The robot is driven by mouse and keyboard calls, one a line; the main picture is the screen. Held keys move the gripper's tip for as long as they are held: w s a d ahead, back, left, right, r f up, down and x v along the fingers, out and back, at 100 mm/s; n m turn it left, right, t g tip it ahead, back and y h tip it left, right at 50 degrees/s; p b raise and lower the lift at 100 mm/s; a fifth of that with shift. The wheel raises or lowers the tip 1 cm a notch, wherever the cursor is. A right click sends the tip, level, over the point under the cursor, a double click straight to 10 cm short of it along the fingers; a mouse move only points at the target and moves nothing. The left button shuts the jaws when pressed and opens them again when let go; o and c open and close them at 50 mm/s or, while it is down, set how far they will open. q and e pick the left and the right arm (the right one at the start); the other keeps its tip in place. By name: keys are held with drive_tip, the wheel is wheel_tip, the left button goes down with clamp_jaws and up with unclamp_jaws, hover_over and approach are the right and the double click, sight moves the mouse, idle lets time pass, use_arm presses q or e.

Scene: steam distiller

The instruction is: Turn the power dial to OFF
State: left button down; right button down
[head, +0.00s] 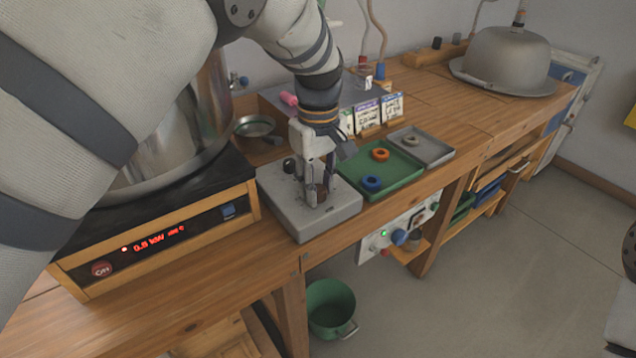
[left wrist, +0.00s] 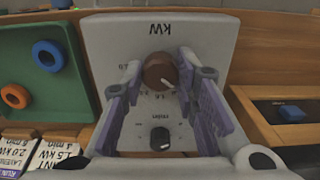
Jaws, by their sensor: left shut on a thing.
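The power dial is a round brown knob (left wrist: 157,72) on a grey control box (head: 290,214), under an upside-down "kW" label in the left wrist view. Its white pointer line faces lower right there; the scale is only partly readable. In the head view the dial (head: 322,193) is partly covered by my fingers. My left gripper (head: 317,190) comes down from above and is shut on the dial, a finger on either side. The fingers also show in the left wrist view (left wrist: 160,80). A smaller black "min" dial (left wrist: 159,138) is on the same box. My right gripper is not in view.
A green tray (head: 362,185) with blue and orange rings lies right of the box. Label cards (head: 368,112) stand behind. A green bucket (head: 330,305) is on the floor.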

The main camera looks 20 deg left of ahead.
use_arm(q)
drive_tip(key=n, duration=0.4)
drive_tip(key=shift+n, duration=2)
drive_tip(key=c, duration=1.2)
unclamp_jaws()
drive_tip(key=shift+c, duration=0.2)
wheel_tip(320, 180, up, 12)
